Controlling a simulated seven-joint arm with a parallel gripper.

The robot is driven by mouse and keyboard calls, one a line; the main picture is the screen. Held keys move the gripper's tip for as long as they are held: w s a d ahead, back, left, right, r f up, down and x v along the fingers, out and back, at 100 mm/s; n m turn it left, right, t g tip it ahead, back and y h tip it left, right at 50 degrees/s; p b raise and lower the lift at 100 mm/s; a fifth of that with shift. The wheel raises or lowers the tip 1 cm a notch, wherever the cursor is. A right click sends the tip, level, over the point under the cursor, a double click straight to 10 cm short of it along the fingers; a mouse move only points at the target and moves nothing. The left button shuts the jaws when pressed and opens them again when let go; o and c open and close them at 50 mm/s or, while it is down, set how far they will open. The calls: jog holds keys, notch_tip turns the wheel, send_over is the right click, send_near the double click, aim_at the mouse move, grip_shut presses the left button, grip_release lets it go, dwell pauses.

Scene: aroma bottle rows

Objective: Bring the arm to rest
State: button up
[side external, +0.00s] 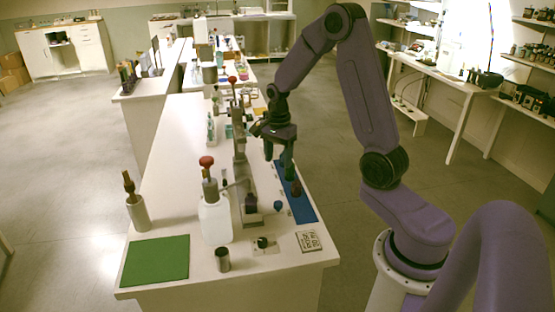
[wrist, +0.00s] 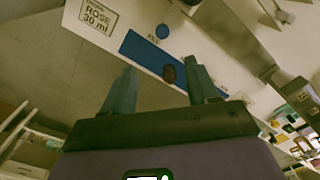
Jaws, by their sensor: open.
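My gripper (side external: 280,165) hangs above the blue mat (side external: 304,211) on the right side of the white bench, fingers pointing down. In the wrist view my gripper (wrist: 163,72) is open, with a clear gap between its two fingers.
A small blue item (side external: 278,205) sits beside the mat; a "ROSE 30 ml" card (side external: 309,241) lies near the front edge. A white red-topped bottle (side external: 215,218), a metal cup (side external: 222,260), a green mat (side external: 156,260) and a brush holder (side external: 138,213) stand left. A tall stand (side external: 240,165) is close by.

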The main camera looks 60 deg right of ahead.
jog(key=s+a+r+n, duration=0.3)
jog(key=s+a+n, duration=0.1)
jog(key=a+n, duration=0.35)
jog(key=s+a+r+n, duration=0.3)
jog(key=s+a+n, duration=0.2)
jog(key=a+n, duration=0.3)
jog(key=s+a+r+n, duration=0.1)
jog(key=s+a+n, duration=0.1)
jog(key=s+n, duration=0.5)
jog(key=s+a+r+n, duration=0.1)
jog(key=s+a+n, duration=0.2)
jog(key=s+n, duration=0.5)
jog(key=shift+s+a+r, duration=0.15)
jog(key=shift+s+a, duration=0.15)
jog(key=shift+s, duration=0.95)
